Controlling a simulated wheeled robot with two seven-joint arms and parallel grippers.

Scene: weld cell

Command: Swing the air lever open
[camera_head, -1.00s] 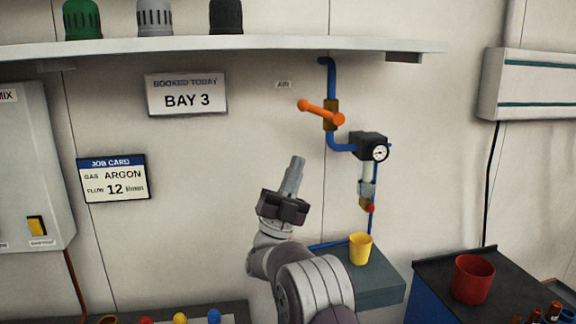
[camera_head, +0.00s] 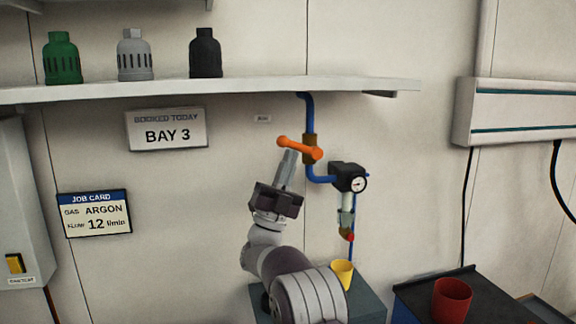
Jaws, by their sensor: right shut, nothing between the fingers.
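The orange air lever (camera_head: 298,148) sits on a brass valve body (camera_head: 309,155) in the blue air pipe (camera_head: 309,112) on the wall. The lever lies across the pipe, sloping slightly down to the right. My right gripper (camera_head: 290,155) is shut and empty, pointing up. Its fingertips are just under the left part of the lever in the picture; I cannot tell whether they touch it. My left gripper is not in view.
A black regulator with a gauge (camera_head: 357,184) hangs right of the valve. A shelf (camera_head: 240,90) with green, grey and black caps runs above. A yellow cup (camera_head: 342,273) and a red cup (camera_head: 452,300) stand below. The wall left of the lever holds signs.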

